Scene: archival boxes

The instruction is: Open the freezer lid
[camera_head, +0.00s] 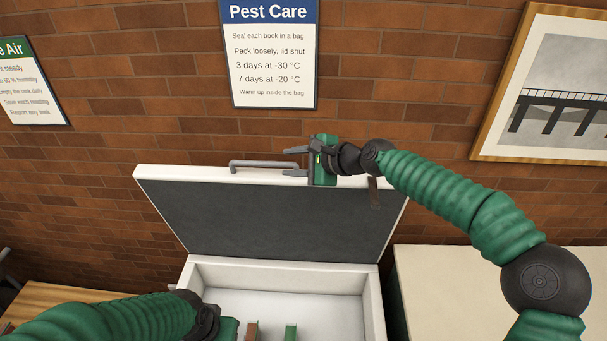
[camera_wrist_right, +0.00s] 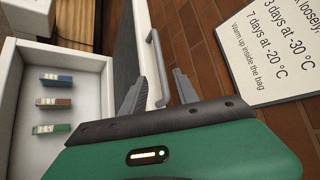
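The freezer lid (camera_head: 270,215) stands raised and leaning back, its dark grey inner face toward me; its edge also shows in the wrist view (camera_wrist_right: 126,60). A grey bar handle (camera_head: 262,164) runs along its top edge and shows in the wrist view (camera_wrist_right: 153,55). My right gripper (camera_head: 294,162) is at the handle's right end, its two fingers apart; they are also apart in the wrist view (camera_wrist_right: 158,90). I cannot tell whether a finger touches the handle. The white freezer (camera_head: 280,276) is open below. My left gripper (camera_head: 230,328) is low over its front left, fingers hidden.
Inside the freezer stand a brown book (camera_head: 251,331), a green book (camera_head: 291,332) and a blue book (camera_wrist_right: 56,79). A pale-topped surface (camera_head: 480,290) is to the right, a wooden table (camera_head: 45,300) to the left. A brick wall with signs is close behind the lid.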

